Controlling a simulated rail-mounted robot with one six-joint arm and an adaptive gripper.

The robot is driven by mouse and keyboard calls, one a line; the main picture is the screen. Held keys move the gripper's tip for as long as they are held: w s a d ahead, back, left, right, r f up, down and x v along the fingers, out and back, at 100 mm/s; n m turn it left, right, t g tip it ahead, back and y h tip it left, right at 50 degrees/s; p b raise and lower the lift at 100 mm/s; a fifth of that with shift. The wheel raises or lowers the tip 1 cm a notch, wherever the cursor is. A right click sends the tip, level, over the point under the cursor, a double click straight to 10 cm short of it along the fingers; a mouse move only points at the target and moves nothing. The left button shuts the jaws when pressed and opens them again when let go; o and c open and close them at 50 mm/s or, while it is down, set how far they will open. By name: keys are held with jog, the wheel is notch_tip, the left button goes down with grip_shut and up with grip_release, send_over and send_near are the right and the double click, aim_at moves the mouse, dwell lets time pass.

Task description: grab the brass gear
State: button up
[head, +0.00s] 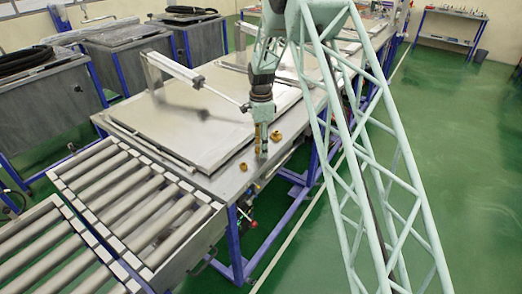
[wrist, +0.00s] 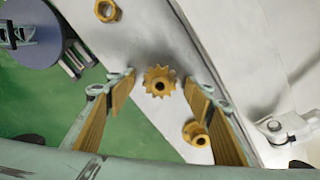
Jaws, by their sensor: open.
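The brass gear (wrist: 159,80), a small toothed disc, lies flat on the pale metal table in the wrist view. My gripper (wrist: 160,86) is open, with one finger on each side of the gear in the picture; its height above the gear is hard to tell. A brass flanged piece (wrist: 195,132) lies beside the right finger, and a brass hex nut (wrist: 107,10) lies at the top. In the head view my gripper (head: 262,152) points down near the table's edge and appears to hide the gear.
A large flat metal lid (head: 190,118) with a pneumatic cylinder (head: 172,68) lies left of my gripper. A roller conveyor (head: 135,205) adjoins the table at the lower left. The table edge drops to green floor (head: 470,150) on the right.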

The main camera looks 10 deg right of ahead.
jog(key=c, duration=1.1)
jog(key=shift+r, duration=0.15)
jog(key=shift+r, duration=1.6)
jog(key=s, duration=0.5)
jog(key=s+r+b, duration=0.1)
jog(key=s, duration=1)
jog(key=shift+r, duration=0.25)
